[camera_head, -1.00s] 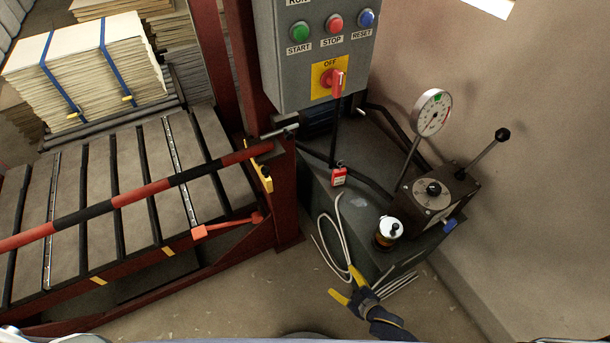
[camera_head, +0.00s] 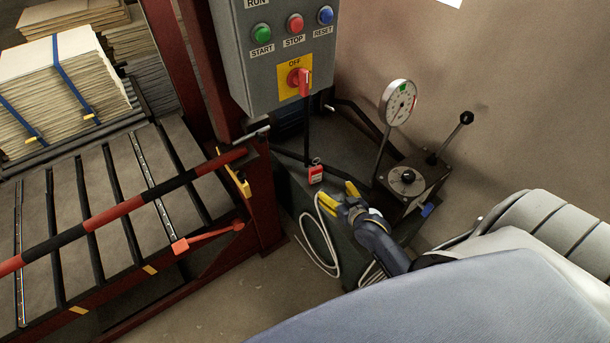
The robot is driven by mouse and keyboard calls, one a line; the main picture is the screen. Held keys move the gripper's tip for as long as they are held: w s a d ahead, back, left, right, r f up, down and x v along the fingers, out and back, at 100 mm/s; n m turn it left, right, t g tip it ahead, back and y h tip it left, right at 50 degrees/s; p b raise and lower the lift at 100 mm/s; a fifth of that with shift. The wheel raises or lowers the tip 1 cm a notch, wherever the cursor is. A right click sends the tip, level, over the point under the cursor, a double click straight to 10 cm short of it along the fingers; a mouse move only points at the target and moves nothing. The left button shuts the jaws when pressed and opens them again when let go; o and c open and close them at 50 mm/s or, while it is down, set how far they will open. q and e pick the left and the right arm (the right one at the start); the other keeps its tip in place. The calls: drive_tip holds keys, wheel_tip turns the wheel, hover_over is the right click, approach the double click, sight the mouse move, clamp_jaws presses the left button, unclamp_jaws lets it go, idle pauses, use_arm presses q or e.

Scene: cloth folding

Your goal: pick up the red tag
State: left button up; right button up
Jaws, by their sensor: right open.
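The red tag (camera_head: 316,174) is a small red padlock-like piece with a pale label. It sits on or hangs at the edge of the dark green machine top, below the control box. My right gripper (camera_head: 338,197) has yellow fingertips and is just below and to the right of the tag. It is open and empty, its fingers pointing up-left toward the tag, apart from it in the picture. My right arm fills the lower right. My left gripper is not in view.
A grey control box (camera_head: 265,50) with buttons and a red OFF switch (camera_head: 299,80) is above the tag. A dial gauge (camera_head: 398,102) and black-knobbed lever (camera_head: 466,118) stand to the right. A white cable loop (camera_head: 322,250) hangs below. A red-and-black bar (camera_head: 130,205) crosses the roller table at left.

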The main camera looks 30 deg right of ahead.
sight(317, 173)
drive_tip(key=x, duration=1.2)
drive_tip(key=shift+d, duration=0.1)
drive_tip(key=shift+x, duration=2.6)
drive_tip(key=shift+w+r, duration=0.1)
drive_tip(key=c, duration=1.3)
drive_tip(key=shift+r, duration=0.1)
wheel_tip(317, 173, up, 20)
drive_tip(key=shift+f, duration=0.1)
